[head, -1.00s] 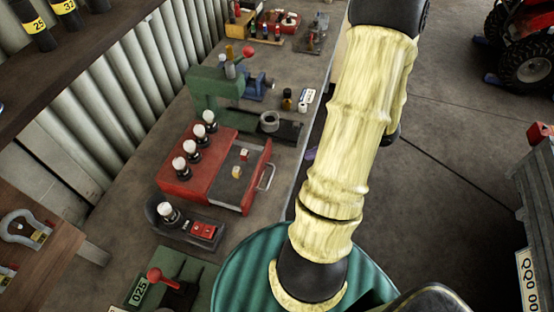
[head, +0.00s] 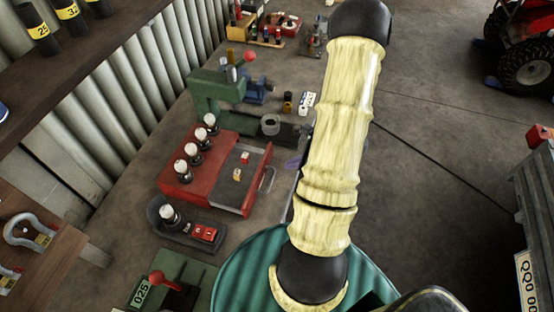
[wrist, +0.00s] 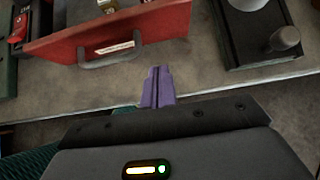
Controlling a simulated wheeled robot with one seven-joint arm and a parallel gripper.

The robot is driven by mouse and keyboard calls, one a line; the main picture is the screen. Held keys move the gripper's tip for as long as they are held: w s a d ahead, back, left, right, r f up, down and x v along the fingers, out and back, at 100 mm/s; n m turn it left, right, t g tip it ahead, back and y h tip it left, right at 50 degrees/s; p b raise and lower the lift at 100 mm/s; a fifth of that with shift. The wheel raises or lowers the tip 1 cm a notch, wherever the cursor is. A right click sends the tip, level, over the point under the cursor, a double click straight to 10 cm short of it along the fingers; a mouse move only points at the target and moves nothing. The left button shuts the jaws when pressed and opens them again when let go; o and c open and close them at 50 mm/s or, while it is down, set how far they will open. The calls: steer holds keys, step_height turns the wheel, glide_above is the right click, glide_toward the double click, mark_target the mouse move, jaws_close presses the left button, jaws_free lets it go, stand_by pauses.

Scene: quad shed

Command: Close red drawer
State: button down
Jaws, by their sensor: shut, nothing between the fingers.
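The red drawer (head: 254,190) is pulled out to the right from its red cabinet (head: 188,190) on the bench in the head view. Two small blocks, one red and white (head: 244,157) and one yellowish (head: 237,174), lie in its grey inside. In the wrist view the drawer front (wrist: 150,28) and its grey bar handle (wrist: 110,56) show at the top. My gripper (wrist: 157,72) is shut and empty, its purple fingers just in front of the drawer front, right of the handle. In the head view my arm mostly hides the gripper.
Several white-topped knobs (head: 193,149) stand on the cabinet. A black tray (head: 185,228) with a red box lies in front, and a green machine (head: 218,88) stands behind. The bench edge (wrist: 60,112) runs below the drawer. Open floor lies right of the bench.

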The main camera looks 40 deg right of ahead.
mark_target(268, 164)
steer(key=shift+w+a+f+p, duration=0.2)
steer(key=shift+w+a+p, duration=0.1)
steer(key=shift+w+a, duration=0.3)
steer(key=shift+w+a+f+p, duration=0.2)
steer(key=shift+w+a+p, duration=0.2)
steer(key=shift+w, duration=0.35)
steer(key=shift+w+a+f+p, duration=0.2)
steer(key=shift+w+a+p, duration=0.05)
steer(key=shift+w+a, duration=0.35)
steer(key=shift+w, duration=0.2)
